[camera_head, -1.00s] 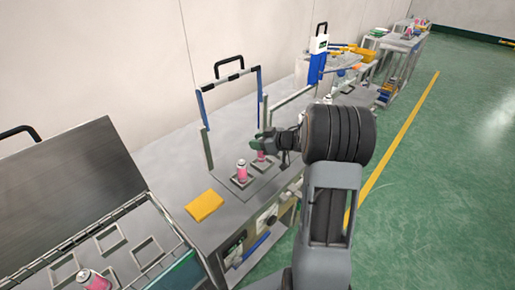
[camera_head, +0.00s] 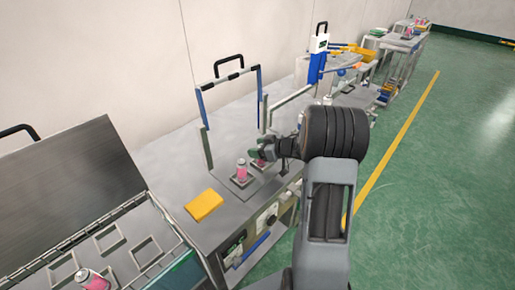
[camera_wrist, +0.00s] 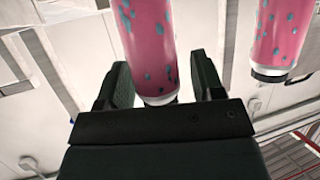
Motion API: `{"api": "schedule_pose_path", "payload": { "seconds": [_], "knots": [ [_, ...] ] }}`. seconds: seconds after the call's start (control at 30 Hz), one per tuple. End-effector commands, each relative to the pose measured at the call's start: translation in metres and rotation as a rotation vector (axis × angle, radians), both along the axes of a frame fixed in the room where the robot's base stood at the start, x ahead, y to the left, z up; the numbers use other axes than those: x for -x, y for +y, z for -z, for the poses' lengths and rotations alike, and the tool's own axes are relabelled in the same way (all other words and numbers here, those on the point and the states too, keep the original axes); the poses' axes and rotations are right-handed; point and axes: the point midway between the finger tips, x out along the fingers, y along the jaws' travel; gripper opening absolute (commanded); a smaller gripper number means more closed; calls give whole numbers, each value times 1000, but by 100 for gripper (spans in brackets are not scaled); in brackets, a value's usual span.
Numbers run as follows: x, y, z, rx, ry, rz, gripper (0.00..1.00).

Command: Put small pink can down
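The small pink can (camera_head: 258,163) stands at the right-hand holder on the workbench, partly hidden behind my gripper (camera_head: 261,150). In the wrist view the pink can (camera_wrist: 150,50), speckled with blue, is between the two fingers of my gripper (camera_wrist: 160,85). A gap shows between the can and the right finger, so the fingers look open around it. The left finger is close to the can. A second pink can (camera_head: 241,170) stands in the left-hand holder and also shows at the right of the wrist view (camera_wrist: 282,35), clear of my fingers.
A yellow block (camera_head: 204,205) lies at the bench's front left. A frame with blue posts (camera_head: 231,80) rises behind the cans. An open metal case (camera_head: 150,252) at lower left has square slots and another pink can (camera_head: 92,279).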

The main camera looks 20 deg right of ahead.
Motion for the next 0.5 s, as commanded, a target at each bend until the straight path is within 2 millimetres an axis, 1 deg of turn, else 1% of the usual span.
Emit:
{"api": "schedule_pose_path", "payload": {
  "seconds": [0.17, 0.27, 0.37, 0.5],
  "knots": [
    [0, 0, -1, 0, 0, 0, 61],
    [0, 0, -6, 1, -1, 0, 61],
    [10, -9, -10, 0, -1, 3, 61],
    [30, -24, -21, 2, -3, 4, 61]
  ]
}}
